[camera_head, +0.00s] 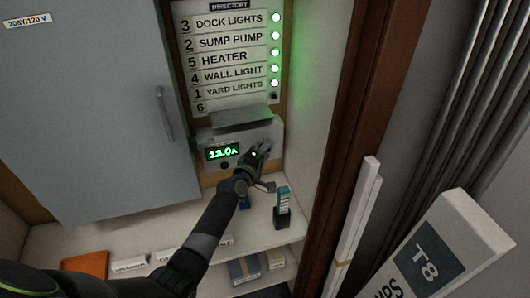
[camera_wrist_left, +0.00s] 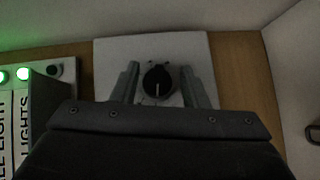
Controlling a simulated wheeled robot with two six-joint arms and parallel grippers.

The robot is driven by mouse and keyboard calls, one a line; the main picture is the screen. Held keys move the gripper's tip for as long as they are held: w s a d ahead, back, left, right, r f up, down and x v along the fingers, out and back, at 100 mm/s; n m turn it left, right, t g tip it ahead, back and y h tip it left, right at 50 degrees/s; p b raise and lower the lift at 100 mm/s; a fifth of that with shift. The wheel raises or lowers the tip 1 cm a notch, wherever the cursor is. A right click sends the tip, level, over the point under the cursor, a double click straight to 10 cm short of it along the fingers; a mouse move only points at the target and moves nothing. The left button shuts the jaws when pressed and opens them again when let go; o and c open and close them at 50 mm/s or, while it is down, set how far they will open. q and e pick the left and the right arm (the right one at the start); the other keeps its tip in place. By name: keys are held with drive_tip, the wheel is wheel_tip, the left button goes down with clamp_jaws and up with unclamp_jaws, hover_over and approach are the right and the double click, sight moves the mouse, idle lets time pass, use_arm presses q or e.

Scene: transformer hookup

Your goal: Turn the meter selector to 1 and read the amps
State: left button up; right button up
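The meter (camera_head: 240,136) is a pale box under the directory panel, with a green lit display (camera_head: 222,151) that appears to read 13.0 A. Its selector is a round black knob (camera_wrist_left: 158,83) with a white pointer line, on a pale plate in the left wrist view. The pointer line aims toward the bottom of that view. My left gripper (camera_head: 262,152) is at the meter's right part and largely hides the knob in the head view. In the left wrist view its fingers (camera_wrist_left: 160,70) stand apart on either side of the knob; contact cannot be told. My right gripper is not in view.
The directory (camera_head: 229,60) above has several green lights and one dark one. A grey cabinet (camera_head: 95,110) with a handle is at left. The shelf (camera_head: 125,237) below holds a teal item in a dark holder (camera_head: 282,207). A brown post (camera_head: 355,130) stands at right.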

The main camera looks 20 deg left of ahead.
use_arm(q)
drive_tip(key=shift+o, duration=0.7)
drive_tip(key=v, duration=1.7)
drive_tip(key=shift+s, duration=0.25)
